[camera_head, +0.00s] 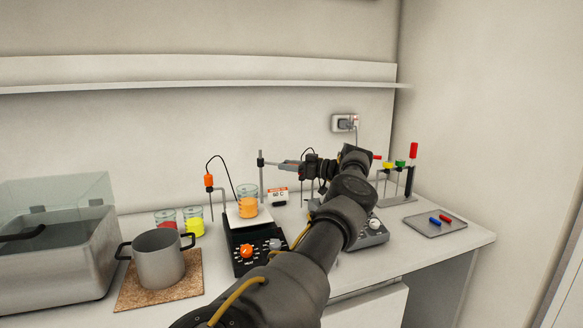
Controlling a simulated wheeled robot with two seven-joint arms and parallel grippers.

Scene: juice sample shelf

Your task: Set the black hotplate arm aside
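The black hotplate (256,258) stands mid-table with an orange knob and a white top plate. A beaker of orange liquid (247,207) stands on that plate. At its left, a probe with an orange head (209,181) sits on a thin arm, with a black cable looping right. A thin upright grey rod (261,178) rises behind the beaker. My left gripper (288,166) is behind and right of the beaker, pointing left towards the rod's upper part. Its fingers are small here, and I cannot tell whether they touch anything. My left arm hides part of the area right of the hotplate. My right gripper is out of view.
A grey device (372,238) stands partly behind my arm. A pot (160,262) on a cork mat, beakers of red (165,222) and yellow (194,226) liquid, and a lidded grey box (50,265) are left. A tube rack (397,199) and tray (432,230) are right.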

